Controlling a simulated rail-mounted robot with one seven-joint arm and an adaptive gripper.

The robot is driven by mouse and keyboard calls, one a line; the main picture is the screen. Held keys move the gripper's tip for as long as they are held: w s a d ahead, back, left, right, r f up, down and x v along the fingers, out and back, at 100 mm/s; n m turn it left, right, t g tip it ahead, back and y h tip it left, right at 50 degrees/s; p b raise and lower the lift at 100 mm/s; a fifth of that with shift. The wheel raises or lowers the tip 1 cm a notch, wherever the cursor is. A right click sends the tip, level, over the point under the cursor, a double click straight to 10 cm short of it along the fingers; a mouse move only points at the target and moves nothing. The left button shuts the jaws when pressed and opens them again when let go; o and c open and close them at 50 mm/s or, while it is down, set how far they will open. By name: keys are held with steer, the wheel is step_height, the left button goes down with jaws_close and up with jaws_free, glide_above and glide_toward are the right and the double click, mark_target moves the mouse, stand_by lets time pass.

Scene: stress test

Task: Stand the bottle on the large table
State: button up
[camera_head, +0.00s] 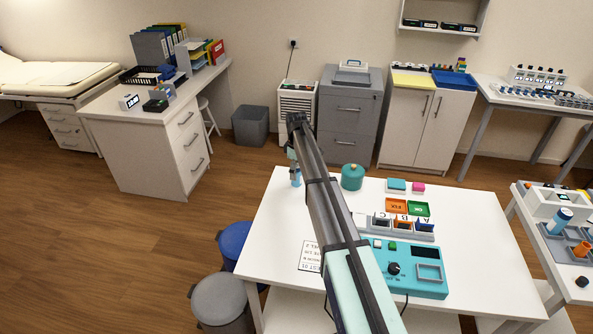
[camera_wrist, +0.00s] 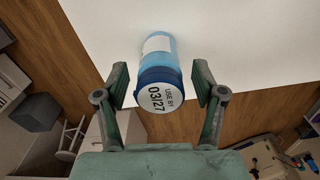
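The bottle (camera_wrist: 160,62) has a light blue body, a darker blue collar and a white cap marked "USE BY 03/27". In the head view its blue body (camera_head: 296,178) shows at the far left corner of the large white table (camera_head: 460,208), below my gripper (camera_head: 293,164); it looks upright, its base seemingly on the tabletop. In the wrist view my gripper (camera_wrist: 160,84) is open, one finger on each side of the bottle near the cap, with a visible gap on both sides. My arm hides part of the table.
A teal pot (camera_head: 352,177) stands just right of the bottle. A teal device (camera_head: 415,278), coloured trays (camera_head: 396,205) and a labelled rack (camera_head: 405,232) occupy the table's middle. Another blue bottle (camera_head: 558,222) leans on the right side table.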

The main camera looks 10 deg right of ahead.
steer(key=shift+r, duration=0.1)
step_height(320, 180, up, 12)
steer(key=b, duration=0.3)
steer(key=shift+b, duration=0.3)
stand_by(0.4)
